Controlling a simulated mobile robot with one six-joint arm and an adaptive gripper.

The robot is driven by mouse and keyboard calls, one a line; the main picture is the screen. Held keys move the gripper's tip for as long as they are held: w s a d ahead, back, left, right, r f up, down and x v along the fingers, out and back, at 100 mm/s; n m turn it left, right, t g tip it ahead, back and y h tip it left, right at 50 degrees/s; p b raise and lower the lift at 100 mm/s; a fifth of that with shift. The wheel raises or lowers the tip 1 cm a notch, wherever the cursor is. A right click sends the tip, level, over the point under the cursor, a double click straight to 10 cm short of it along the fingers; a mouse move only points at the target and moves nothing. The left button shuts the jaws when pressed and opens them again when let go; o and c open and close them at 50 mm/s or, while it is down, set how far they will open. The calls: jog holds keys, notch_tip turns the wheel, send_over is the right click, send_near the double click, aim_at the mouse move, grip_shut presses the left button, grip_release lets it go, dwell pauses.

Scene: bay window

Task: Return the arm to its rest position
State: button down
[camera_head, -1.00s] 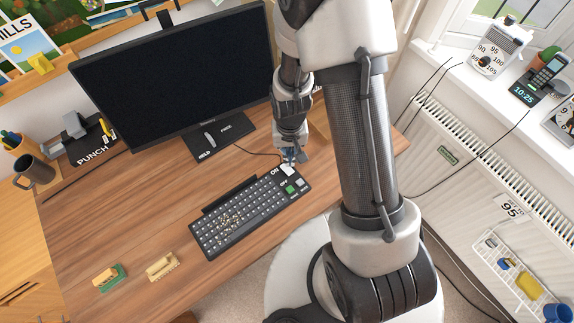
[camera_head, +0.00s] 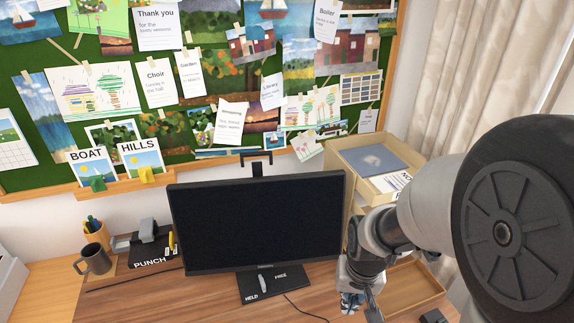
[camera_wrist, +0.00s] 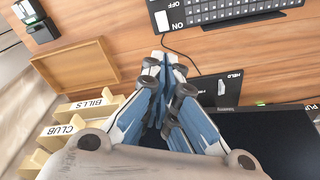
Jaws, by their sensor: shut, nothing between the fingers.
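My gripper (camera_head: 352,301) is low in the head view, just right of the monitor's lower right corner. My arm's pale links and a large dark joint fill the right side of that view. In the wrist view my gripper (camera_wrist: 167,60) points over the desk with its blue-grey fingers together and nothing between them. The wooden desk top (camera_wrist: 120,30) shows beyond the fingertips.
The black monitor (camera_head: 258,222) stands left of my gripper. A sorter (camera_wrist: 52,143) labelled BILLS and CLUB and a shallow wooden tray (camera_wrist: 78,66) are close by. The keyboard (camera_wrist: 225,10) lies beyond the fingertips. A curtain (camera_head: 470,70) hangs at the right.

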jog(key=s+r+n+t, duration=0.1)
jog(key=s+r+t, duration=0.2)
jog(key=s+r, duration=1.1)
notch_tip(320, 180, up, 3)
jog(key=shift+s+r+n, duration=0.2)
jog(key=shift+s+n, duration=0.1)
jog(key=shift+s, duration=0.05)
